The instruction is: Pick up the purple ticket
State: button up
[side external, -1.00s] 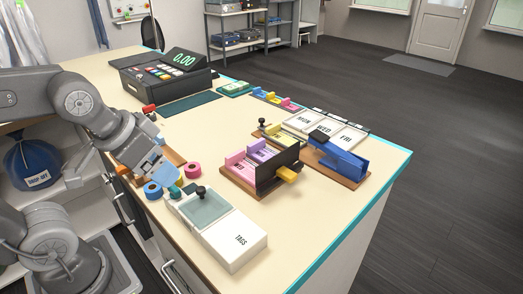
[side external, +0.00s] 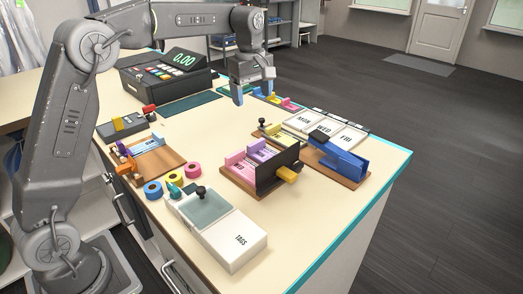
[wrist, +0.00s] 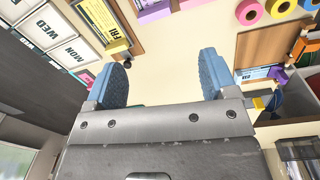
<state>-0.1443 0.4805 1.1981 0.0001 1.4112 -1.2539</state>
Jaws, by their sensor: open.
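In the side view, a pink and purple ticket holder on a wooden base (side external: 236,181) stands mid-counter, with a dark plate at its front. Its purple part (side external: 262,148) is at the back right, with a pale labelled card in front; I cannot tell for sure which piece is the purple ticket. The holder's purple and pink edges show at the top of the wrist view (wrist: 188,4). My gripper (side external: 252,91) hangs over the counter behind the holder, fingers pointing down, open and empty. In the wrist view, its blue fingers (wrist: 162,78) are wide apart over bare counter.
A register (side external: 165,78) stands behind left. Tape rolls (side external: 173,180) and a TAGS box (side external: 235,240) are at the front. Coloured clips (side external: 275,99) lie near my gripper.

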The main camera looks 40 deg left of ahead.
notch_tip(320, 180, down, 3)
jog(key=w+a+n, duration=0.1)
jog(key=w+n, duration=0.1)
jog(key=w, duration=0.1)
send_over(258, 143)
jog(key=shift+g, duration=0.3)
jog(key=f, duration=0.8)
jog(key=shift+w+a, duration=0.15)
jog(key=shift+a, duration=0.15)
jog(key=shift+d+f, duration=0.15)
jog(key=shift+f, duration=1.25)
jog(key=shift+d+f, duration=0.15)
jog(key=shift+f, duration=1.2)
jog(key=c, duration=0.7)
jog(key=shift+r, duration=0.15)
